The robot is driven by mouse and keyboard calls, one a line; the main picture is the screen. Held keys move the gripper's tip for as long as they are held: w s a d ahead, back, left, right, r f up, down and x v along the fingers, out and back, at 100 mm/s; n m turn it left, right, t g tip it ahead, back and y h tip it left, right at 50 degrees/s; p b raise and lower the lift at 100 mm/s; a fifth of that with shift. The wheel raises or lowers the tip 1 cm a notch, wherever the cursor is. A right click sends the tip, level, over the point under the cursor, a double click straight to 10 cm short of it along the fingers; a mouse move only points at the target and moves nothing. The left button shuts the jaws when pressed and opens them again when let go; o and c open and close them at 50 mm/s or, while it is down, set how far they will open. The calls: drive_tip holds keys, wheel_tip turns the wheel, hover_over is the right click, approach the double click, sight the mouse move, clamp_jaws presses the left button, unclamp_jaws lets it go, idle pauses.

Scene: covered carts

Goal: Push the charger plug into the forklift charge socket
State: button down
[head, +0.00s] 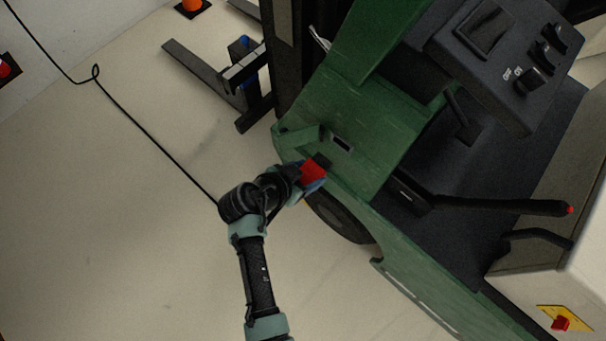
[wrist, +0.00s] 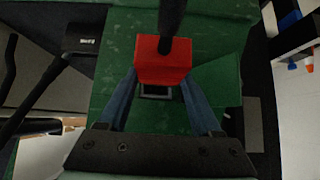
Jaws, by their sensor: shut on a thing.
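The red charger plug (head: 313,173) is held between the blue fingers of my gripper (head: 311,182), close to the forklift's green body (head: 375,125). A dark nose (head: 322,159) shows at its front. The charge socket (head: 342,144), a dark rectangle with a light frame, is on the green panel up and right of the plug. In the wrist view the plug (wrist: 163,62) sits between the fingertips (wrist: 162,76), with its black cable running upward. The framed socket (wrist: 157,90) shows just below the plug. The plug looks apart from the socket; the exact gap is unclear.
The black cable (head: 145,142) runs from the wall across the floor to behind my arm. The forklift's dark control console (head: 500,60) and a lever (head: 500,205) are on the right. Its forks (head: 205,70) lie at upper left. The left floor is mostly clear.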

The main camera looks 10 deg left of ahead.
sight(324, 159)
drive_tip(key=shift+w+d, duration=0.55)
drive_tip(key=shift+w, duration=0.2)
drive_tip(key=shift+w+d, duration=0.5)
drive_tip(key=shift+w, duration=0.2)
drive_tip(key=shift+w+d+r+b, duration=0.1)
drive_tip(key=shift+w+d+b, duration=0.1)
drive_tip(key=shift+w+b, duration=0.15)
drive_tip(key=shift+w+d+b, duration=0.55)
drive_tip(key=shift+w+d, duration=0.05)
drive_tip(key=shift+w, duration=0.2)
drive_tip(key=shift+w+d+b, duration=0.55)
drive_tip(key=shift+w+d, duration=0.05)
drive_tip(key=shift+w, duration=0.15)
idle(1.1)
unclamp_jaws()
drive_tip(key=v, duration=1.3)
idle(0.3)
